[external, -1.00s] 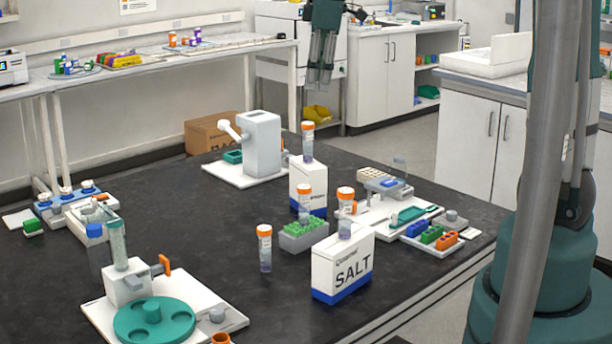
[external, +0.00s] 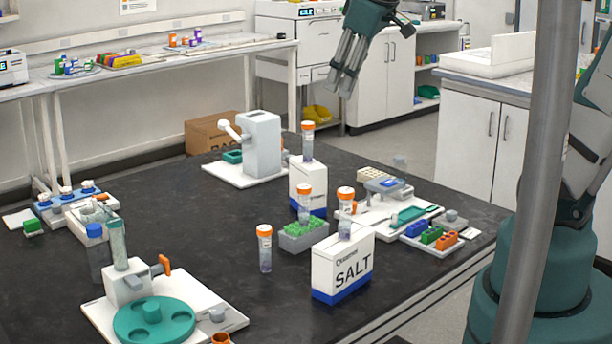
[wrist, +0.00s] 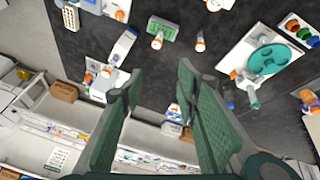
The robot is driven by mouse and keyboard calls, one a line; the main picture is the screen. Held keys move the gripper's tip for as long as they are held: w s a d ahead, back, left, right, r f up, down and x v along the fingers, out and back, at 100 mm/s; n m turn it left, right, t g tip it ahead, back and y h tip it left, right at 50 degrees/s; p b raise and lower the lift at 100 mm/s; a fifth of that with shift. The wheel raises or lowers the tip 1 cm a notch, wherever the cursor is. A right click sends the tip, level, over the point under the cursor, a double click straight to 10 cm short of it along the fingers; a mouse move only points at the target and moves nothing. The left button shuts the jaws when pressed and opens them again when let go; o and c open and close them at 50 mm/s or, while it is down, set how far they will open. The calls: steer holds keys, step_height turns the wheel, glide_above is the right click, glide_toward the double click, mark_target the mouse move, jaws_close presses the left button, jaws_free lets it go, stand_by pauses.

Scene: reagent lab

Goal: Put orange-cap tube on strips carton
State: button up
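Several clear tubes with orange caps show in the external view. One tube (external: 265,251) stands on the bench, left of the SALT carton. Another tube (external: 304,206) stands in a green-topped rack (external: 303,241). A third (external: 308,142) appears to stand on a white carton with a blue base (external: 302,183), whose lettering is mostly hidden, so I cannot confirm it is the strips carton. One more tube (external: 345,218) appears on or just behind the SALT carton (external: 342,266). My gripper (external: 340,88) is open and empty, high beyond the bench's far edge; its fingers also spread in the wrist view (wrist: 160,75).
A teal turntable (external: 153,320) and a blue-capped bottle (external: 97,255) are at front left. A grey-white device (external: 262,143) stands at the back. Trays with coloured blocks (external: 432,235) lie right. Black bench (external: 180,225) is clear left of centre.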

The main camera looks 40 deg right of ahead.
steer(key=s+a+f+m+t, duration=0.1)
steer(key=s+f+m, duration=0.1)
steer(key=s, duration=0.3)
steer(key=s+a+f+m+t, duration=0.1)
steer(key=s+a+f+m, duration=0.1)
steer(key=s, duration=0.4)
steer(key=shift+s+a, duration=0.2)
steer(key=shift+a, duration=0.05)
